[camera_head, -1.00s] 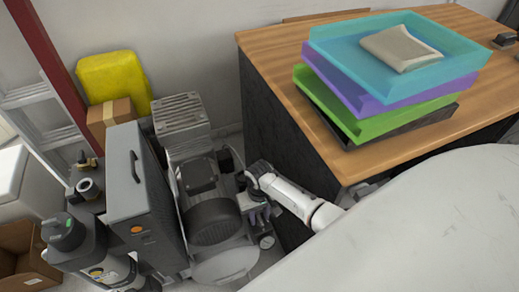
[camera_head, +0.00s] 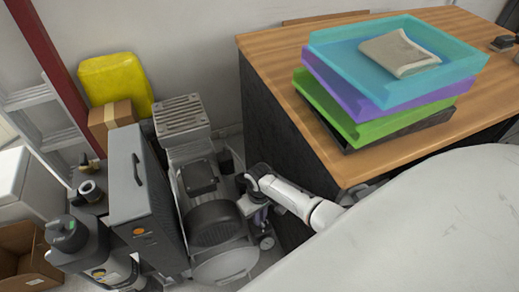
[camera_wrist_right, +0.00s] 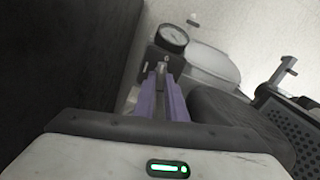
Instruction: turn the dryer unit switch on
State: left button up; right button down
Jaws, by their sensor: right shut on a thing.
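My right gripper (camera_head: 262,214) reaches down beside the compressor, between it and the desk. In the right wrist view its two purple fingers (camera_wrist_right: 163,98) are close together on a small metal fitting (camera_wrist_right: 163,66) just below a round pressure gauge (camera_wrist_right: 173,38). The gauge also shows small in the head view (camera_head: 267,243). I cannot tell for sure whether this fitting is the dryer unit switch, as the fingers cover most of it. The compressor (camera_head: 213,222) has a dark rounded motor and a finned top. My left gripper is not in view.
The wooden desk (camera_head: 290,75) with stacked trays (camera_head: 385,130) stands close to the right of my arm. A grey cabinet with a handle (camera_head: 140,200), a yellow canister (camera_head: 115,82) and a cardboard box (camera_head: 110,118) are on the left. The gap around my gripper is narrow.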

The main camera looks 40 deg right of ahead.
jog(key=shift+r+n+p, duration=0.1)
jog(key=shift+n+p, duration=0.2)
jog(key=shift+n, duration=0.6)
jog(key=n, duration=0.2)
jog(key=shift+a+n+p, duration=0.1)
jog(key=shift+n+p, duration=0.2)
jog(key=shift+n, duration=0.1)
jog(key=n, duration=0.3)
jog(key=shift+n, duration=0.3)
jog(key=n, duration=0.3)
jog(key=shift+s+a+n, duration=0.1)
jog(key=shift+n, duration=0.2)
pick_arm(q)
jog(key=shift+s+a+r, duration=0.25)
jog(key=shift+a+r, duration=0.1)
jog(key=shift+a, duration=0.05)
pick_arm(e)
jog(key=shift+s+n, duration=0.1)
jog(key=shift+n, duration=1.6)
jog(key=shift+a, duration=0.1)
jog(key=c, duration=1.8)
grip_release()
